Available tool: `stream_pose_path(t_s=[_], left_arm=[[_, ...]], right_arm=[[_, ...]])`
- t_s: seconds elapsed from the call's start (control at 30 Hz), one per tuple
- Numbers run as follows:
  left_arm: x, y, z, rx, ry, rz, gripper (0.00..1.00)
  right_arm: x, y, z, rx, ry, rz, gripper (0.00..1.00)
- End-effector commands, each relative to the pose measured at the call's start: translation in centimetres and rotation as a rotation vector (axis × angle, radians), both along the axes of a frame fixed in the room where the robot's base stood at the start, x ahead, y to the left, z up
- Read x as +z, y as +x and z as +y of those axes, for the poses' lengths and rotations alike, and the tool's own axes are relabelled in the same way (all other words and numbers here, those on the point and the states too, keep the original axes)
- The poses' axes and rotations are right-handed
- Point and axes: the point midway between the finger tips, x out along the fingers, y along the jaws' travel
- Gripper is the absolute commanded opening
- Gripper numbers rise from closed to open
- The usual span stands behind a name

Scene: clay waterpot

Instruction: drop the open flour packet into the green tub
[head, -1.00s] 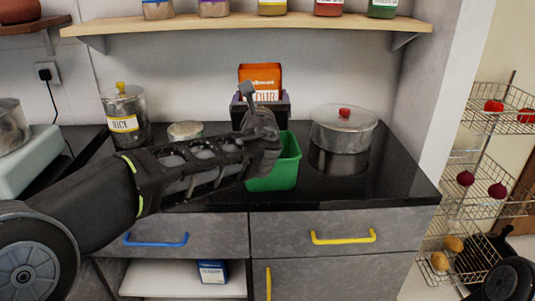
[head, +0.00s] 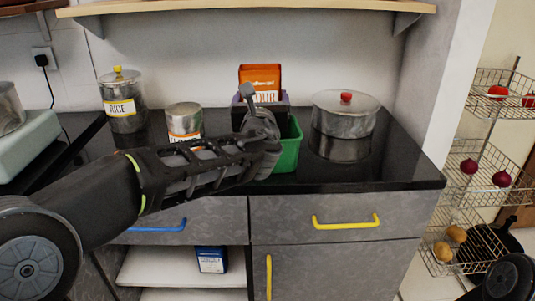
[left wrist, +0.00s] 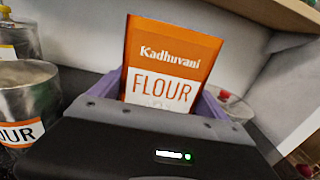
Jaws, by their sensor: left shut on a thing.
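The orange flour packet (head: 260,76) with a white label stands upright in the jaws of my left gripper (head: 262,104). In the left wrist view the packet (left wrist: 170,65) sits between the two purple fingers, and its lower end is hidden by the gripper body. The green tub (head: 289,150) stands on the black counter, partly hidden behind my left gripper and wrist. The packet shows above and slightly left of the tub's visible part; I cannot tell whether it is over the opening. My right gripper is out of view.
A lidded pot (head: 344,118) stands right of the tub. A flour canister (head: 184,120) and a rice canister (head: 122,105) stand to the left. A wooden shelf (head: 250,12) hangs above. Bare black counter (head: 400,165) lies at the right.

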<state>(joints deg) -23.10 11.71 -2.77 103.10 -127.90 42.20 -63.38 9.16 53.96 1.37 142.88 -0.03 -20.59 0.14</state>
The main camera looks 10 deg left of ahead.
Motion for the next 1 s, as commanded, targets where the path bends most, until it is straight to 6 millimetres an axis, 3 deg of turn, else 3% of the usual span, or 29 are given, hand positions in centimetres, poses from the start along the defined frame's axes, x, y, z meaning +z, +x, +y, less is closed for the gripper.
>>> stream_pose_path(t_s=[0.37, 0.4, 0.53, 0.83, 1.0], left_arm=[[-0.6, 0.0, 0.0, 0.0, -0.001, -0.002, 0.3], [-0.6, 0.0, 0.0, 0.0, -0.001, -0.002, 0.87], [-0.6, 0.0, 0.0, 0.0, -0.001, -0.001, 0.98], [-0.7, -0.1, -0.1, -0.001, 0.0, 0.002, 1.0], [-0.6, -1.5, -0.4, -0.003, -0.001, 0.0, 1.0]], right_arm=[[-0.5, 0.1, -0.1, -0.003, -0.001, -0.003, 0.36], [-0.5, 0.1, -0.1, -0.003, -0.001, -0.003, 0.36], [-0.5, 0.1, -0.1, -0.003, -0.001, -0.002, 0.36], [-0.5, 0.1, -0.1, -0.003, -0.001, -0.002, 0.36], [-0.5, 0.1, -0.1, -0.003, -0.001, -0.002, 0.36]])
